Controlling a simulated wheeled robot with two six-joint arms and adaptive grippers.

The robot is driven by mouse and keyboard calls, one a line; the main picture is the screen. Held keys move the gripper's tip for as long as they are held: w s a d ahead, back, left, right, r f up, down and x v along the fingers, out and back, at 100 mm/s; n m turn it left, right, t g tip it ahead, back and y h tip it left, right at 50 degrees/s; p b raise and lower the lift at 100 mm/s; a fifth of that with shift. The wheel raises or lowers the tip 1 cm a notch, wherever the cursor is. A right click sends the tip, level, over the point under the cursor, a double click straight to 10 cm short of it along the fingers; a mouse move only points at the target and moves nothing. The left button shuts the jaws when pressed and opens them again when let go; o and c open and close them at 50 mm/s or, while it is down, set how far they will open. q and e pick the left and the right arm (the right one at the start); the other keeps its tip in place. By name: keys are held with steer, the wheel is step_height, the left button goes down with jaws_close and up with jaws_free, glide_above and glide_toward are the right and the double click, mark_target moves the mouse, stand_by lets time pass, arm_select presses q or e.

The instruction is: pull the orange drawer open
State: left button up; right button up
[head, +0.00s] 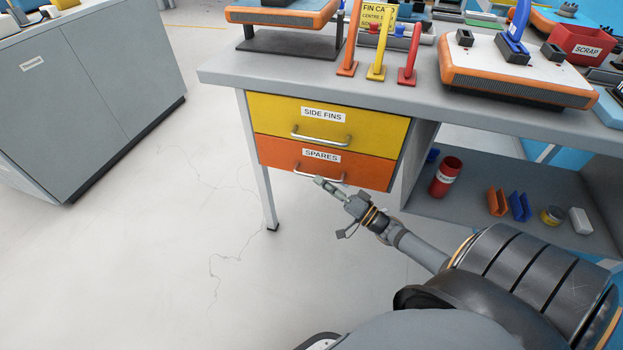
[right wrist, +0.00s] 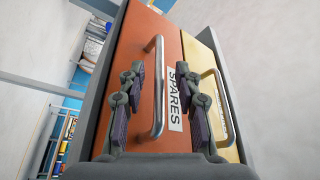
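The orange drawer (head: 274,153), labelled SPARES, sits shut under the yellow drawer (head: 271,114) in the workbench. Its silver bar handle (head: 303,173) is partly hidden by my right gripper (head: 322,184) in the head view. In the right wrist view, the orange drawer (right wrist: 135,42) appears turned on its side. There my right gripper (right wrist: 160,105) is open, with one finger on each side of the handle (right wrist: 158,88) in the picture. The fingers are apart, with no clear contact on the bar. My left gripper is not in view.
The workbench top (head: 220,68) overhangs the drawers. To the right, an open shelf (head: 460,205) holds a red can (head: 446,176) and several small parts. A grey cabinet (head: 70,95) stands at the left. The floor before the drawers is clear.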

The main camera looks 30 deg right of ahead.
mark_target(313, 177)
steer(key=x, duration=0.4)
steer(key=shift+w+b, duration=0.1)
steer(key=shift+b, duration=0.3)
steer(key=shift+c, duration=0.2)
jaws_close()
